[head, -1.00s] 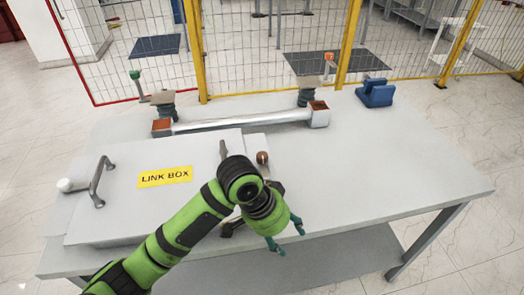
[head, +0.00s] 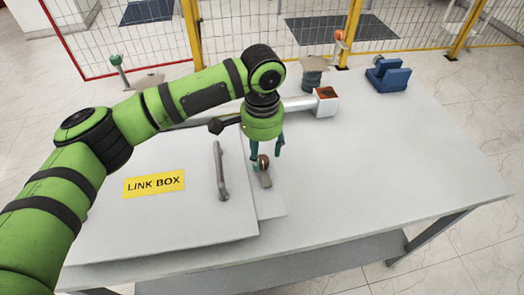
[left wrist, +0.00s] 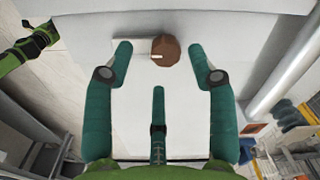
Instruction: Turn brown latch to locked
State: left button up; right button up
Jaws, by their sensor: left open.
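The brown latch (head: 263,162) is a small round knob on a grey plate beside the right edge of the link box (head: 130,225). My left gripper (head: 266,155) points down over it, open, with its teal fingers on either side of the knob. In the left wrist view the brown latch (left wrist: 167,50) lies between the two fingertips of my left gripper (left wrist: 161,52), nearer the right finger. A pale tab extends left from it there. I see no clear contact between fingers and latch. My right gripper is not in view.
A grey handle (head: 221,170) stands just left of my gripper on the box. A silver bar with a square end block (head: 326,101) lies behind it. A blue part (head: 387,75) sits at the table's back right. The table's right side is clear.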

aim_at(262, 159)
pick_arm(q)
jog(key=shift+w+f, duration=0.15)
jog(key=shift+f, duration=0.45)
jog(key=shift+w+f, duration=0.15)
jog(key=shift+f, duration=0.8)
jog(key=c, duration=1.1)
jog(key=shift+c, duration=0.2)
jog(key=shift+r+m+p, duration=0.1)
jog(key=shift+m+p, duration=1.3)
jog(key=shift+p, duration=0.2)
jog(key=shift+m+p, duration=0.65)
jog(key=shift+m, duration=0.25)
jog(key=m+p, duration=0.1)
jog(key=m, duration=0.1)
jog(key=shift+m, duration=0.3)
jog(key=m+p, duration=0.1)
jog(key=m, duration=0.1)
jog(key=shift+m, duration=0.4)
jog(key=m+p, duration=0.1)
jog(key=m, duration=0.1)
jog(key=shift+m, duration=0.4)
jog(key=m, duration=0.4)
jog(key=shift+m, duration=0.4)
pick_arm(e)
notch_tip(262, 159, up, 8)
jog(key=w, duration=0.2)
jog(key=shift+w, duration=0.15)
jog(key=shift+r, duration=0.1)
